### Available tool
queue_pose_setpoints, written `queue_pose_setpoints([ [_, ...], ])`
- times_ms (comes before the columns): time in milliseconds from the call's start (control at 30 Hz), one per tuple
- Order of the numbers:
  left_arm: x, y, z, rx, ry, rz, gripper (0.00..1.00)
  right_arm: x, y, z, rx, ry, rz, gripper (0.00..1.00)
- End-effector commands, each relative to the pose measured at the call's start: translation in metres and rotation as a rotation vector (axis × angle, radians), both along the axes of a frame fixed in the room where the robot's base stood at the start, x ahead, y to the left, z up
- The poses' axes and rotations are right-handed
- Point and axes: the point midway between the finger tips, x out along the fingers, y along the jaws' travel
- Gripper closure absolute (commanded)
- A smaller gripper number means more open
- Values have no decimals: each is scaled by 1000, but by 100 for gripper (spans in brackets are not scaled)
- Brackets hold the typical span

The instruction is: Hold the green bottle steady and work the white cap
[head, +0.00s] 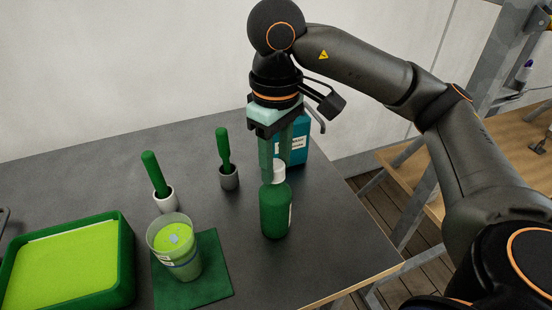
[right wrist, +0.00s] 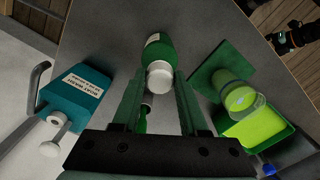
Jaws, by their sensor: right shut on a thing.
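The green bottle (head: 275,210) stands upright on the dark table near its right edge. It also shows in the right wrist view (right wrist: 158,48). The white cap (head: 279,174) is at the bottle's top, and in the right wrist view the cap (right wrist: 160,78) lies between the fingertips. My right gripper (head: 272,170) points down from above and is shut on the cap, its near finger hiding part of it. Whether the cap is loose on the neck I cannot tell. My left gripper is not in view, and nothing else holds the bottle.
A teal boat wash container (head: 299,142) stands close behind the gripper. Two green-handled tools in cups (head: 165,199) (head: 229,179) stand left. A clear cup (head: 188,262) with lime contents is on a green mat (head: 222,285). A green tray (head: 124,262) is front left.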

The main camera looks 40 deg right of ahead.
Motion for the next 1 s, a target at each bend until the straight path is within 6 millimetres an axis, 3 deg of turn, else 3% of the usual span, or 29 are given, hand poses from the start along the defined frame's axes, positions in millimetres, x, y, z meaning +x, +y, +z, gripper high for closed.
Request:
queue_pose_setpoints([
  [367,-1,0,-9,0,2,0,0,0,0,-9,0,-1,1,100],
  [400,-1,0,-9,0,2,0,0,0,0,-9,0,0,1,53],
  [667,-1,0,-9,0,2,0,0,0,0,-9,0,0,0,23],
  [1000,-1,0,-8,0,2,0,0,0,0,-5,0,-2,0,22],
])
